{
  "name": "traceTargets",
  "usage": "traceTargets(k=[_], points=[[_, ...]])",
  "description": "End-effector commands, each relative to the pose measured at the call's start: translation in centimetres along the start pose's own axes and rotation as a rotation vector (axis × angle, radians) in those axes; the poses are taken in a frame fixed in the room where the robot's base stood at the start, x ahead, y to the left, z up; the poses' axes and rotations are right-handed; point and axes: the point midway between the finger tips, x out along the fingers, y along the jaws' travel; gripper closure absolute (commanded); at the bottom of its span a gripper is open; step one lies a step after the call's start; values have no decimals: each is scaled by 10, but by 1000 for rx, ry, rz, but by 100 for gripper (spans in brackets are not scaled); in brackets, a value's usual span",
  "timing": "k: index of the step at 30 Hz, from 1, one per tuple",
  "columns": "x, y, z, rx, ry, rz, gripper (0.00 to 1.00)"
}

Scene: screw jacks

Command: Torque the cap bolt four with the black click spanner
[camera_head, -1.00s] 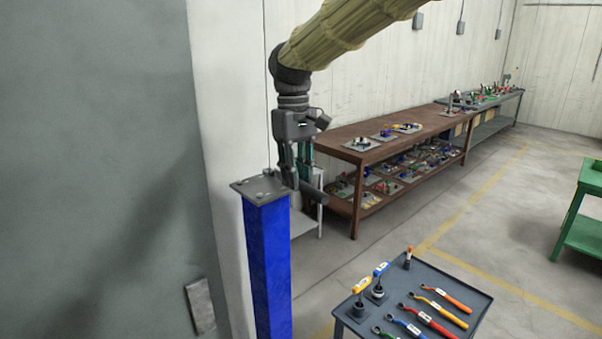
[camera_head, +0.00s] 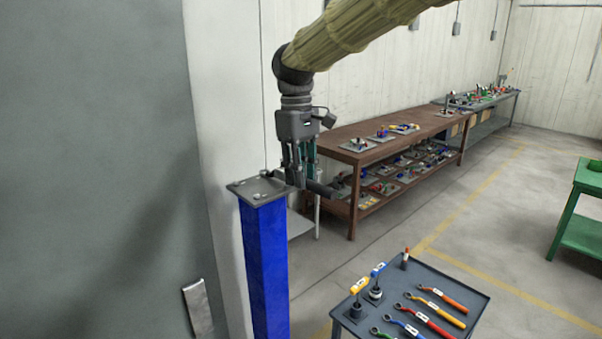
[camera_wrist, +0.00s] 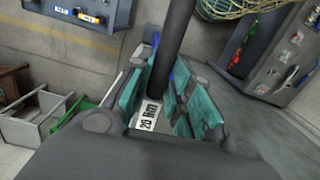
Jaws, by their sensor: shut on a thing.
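My gripper (camera_head: 298,181) is shut on the black click spanner (camera_head: 322,189) beside the right edge of the cap plate. The grey cap plate (camera_head: 250,190) lies on top of the blue column (camera_head: 266,265). Several bolt heads show on the plate. The spanner's head is hidden by the fingers, so I cannot tell whether it sits on a bolt.
A dark tool table (camera_head: 462,286) at the lower right holds several coloured spanners and upright tools. A brown two-level bench (camera_head: 352,155) with small parts stands behind. A green table (camera_head: 578,215) is at the right edge. A grey wall panel fills the left.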

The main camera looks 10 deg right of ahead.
Motion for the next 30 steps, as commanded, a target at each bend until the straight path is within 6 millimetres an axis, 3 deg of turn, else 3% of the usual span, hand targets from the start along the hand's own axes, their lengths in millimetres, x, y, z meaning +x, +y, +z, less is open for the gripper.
traceTargets(k=[7,30], points=[[-1,12,-1,-92,-1,9,100],[-12,12,0,-97,1,9,100]])
